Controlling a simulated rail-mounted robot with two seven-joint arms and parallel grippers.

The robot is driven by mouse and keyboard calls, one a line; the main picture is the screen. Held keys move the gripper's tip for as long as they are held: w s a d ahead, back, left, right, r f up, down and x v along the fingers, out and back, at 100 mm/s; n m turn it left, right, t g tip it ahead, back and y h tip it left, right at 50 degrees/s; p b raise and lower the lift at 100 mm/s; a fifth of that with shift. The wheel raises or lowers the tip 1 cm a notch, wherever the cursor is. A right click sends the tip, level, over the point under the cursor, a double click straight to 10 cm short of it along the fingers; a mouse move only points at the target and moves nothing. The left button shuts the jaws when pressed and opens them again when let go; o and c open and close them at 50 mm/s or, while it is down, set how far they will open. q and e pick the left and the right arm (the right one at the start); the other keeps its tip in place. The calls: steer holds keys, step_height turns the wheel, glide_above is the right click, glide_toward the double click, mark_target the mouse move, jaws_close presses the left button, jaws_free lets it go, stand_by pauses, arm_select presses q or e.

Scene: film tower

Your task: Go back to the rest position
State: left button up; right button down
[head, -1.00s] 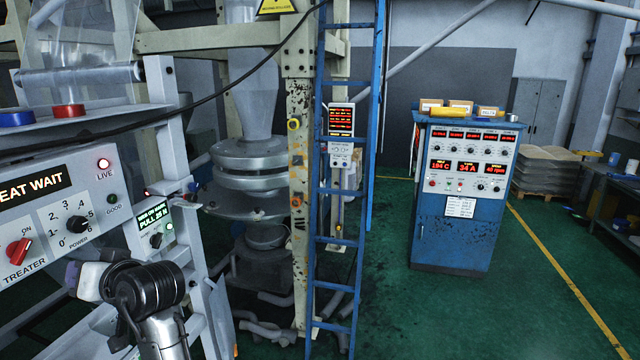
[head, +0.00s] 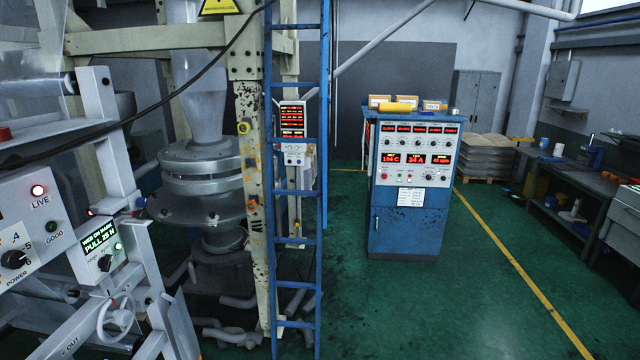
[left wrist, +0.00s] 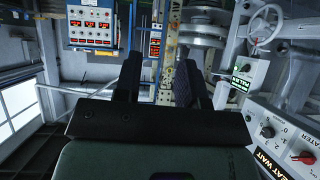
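My left gripper (left wrist: 155,82) shows in the left wrist view with its two dark fingers apart. No arm or gripper of mine shows in the head view now. My right gripper is in neither view. The treater panel (head: 30,235) with its red LIVE lamp is at the left edge of the head view. It also shows at the lower right of the left wrist view (left wrist: 285,140), clear of the fingers.
A blue ladder (head: 295,205) and a worn cream post (head: 250,190) stand left of centre. A blue control cabinet (head: 403,228) stands beyond, with boxes on top. A workbench (head: 570,180) lines the right side. The green floor (head: 470,300) at front right is clear.

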arm_select(q)
steer(key=s+f+g+p, duration=0.2)
steer(key=s+f+g, duration=0.2)
steer(key=s+f, duration=0.4)
steer(key=s+f+m+g+p, duration=0.1)
steer(key=s+f+g, duration=0.2)
steer(key=s+f, duration=0.5)
steer(key=s+d, duration=0.1)
steer(key=s, duration=0.5)
steer(key=shift+s+f+g+p, duration=0.2)
steer(key=shift+s+g+p, duration=0.05)
steer(key=shift+g+p, duration=0.15)
